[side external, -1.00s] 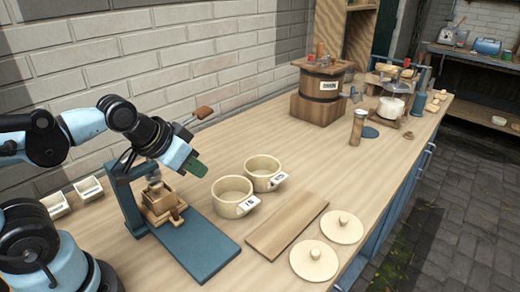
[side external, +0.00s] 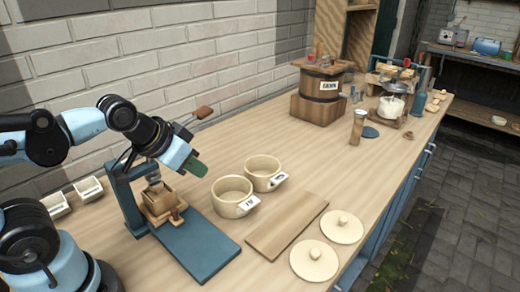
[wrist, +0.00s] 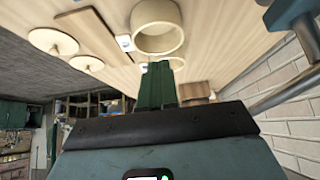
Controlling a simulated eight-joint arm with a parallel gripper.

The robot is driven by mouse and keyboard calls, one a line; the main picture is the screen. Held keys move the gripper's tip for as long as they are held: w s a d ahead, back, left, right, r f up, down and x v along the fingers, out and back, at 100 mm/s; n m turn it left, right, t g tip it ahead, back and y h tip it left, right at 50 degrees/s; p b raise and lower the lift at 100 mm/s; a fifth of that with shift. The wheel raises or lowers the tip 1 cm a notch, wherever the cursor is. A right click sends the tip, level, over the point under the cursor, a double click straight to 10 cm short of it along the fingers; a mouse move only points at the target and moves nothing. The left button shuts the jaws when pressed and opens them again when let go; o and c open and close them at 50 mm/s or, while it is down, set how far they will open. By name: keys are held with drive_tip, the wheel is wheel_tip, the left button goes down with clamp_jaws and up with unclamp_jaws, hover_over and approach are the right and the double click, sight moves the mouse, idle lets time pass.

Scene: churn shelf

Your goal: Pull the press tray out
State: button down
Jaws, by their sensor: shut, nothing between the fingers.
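The press has a blue frame (side external: 122,195) and a flat blue base (side external: 200,250) on the bench at the left. A small wooden tray (side external: 163,213), box-like with a short wooden bar at its front, sits on the base under the press screw. My gripper (side external: 196,167) is above and to the right of the tray, apart from it, with its green fingers together and empty. The shut fingers also show in the wrist view (wrist: 157,86), pointing out over the bench. Part of the blue press frame shows at upper right there (wrist: 288,12).
Two cream cups (side external: 232,197) (side external: 263,173) stand right of the press. A wooden board (side external: 287,226) and two round lids (side external: 314,261) (side external: 342,227) lie near the front edge. A wooden churn (side external: 322,92) stands farther back. A brick wall (side external: 150,60) runs behind the bench.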

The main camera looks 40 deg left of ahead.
sight(174, 209)
drive_tip(key=c, duration=1.7)
unclamp_jaws()
drive_tip(key=o, duration=0.3)
drive_tip(key=shift+s+a+g, duration=0.15)
drive_tip(key=shift+a+g, duration=0.05)
drive_tip(key=shift+g, duration=0.2)
drive_tip(key=shift+o, duration=0.3)
drive_tip(key=s+g, duration=0.1)
drive_tip(key=s+a+r+m+g, duration=0.1)
drive_tip(key=g, duration=0.1)
drive_tip(key=s+a+g, duration=0.1)
drive_tip(key=g, duration=0.1)
drive_tip(key=shift+s+a+r, duration=0.15)
drive_tip(key=shift+s+r, duration=0.2)
drive_tip(key=shift+r, duration=0.05)
drive_tip(key=shift+m+g, duration=0.4)
drive_tip(key=shift+g, duration=0.3)
drive_tip(key=shift+s+a+f, duration=0.15)
drive_tip(key=shift+f, duration=1.75)
drive_tip(key=shift+s+a+f, duration=0.1)
drive_tip(key=shift+s+f, duration=0.05)
drive_tip(key=shift+f, duration=1.8)
drive_tip(key=shift+s+a+f, duration=0.15)
drive_tip(key=shift+f, duration=1.75)
clamp_jaws()
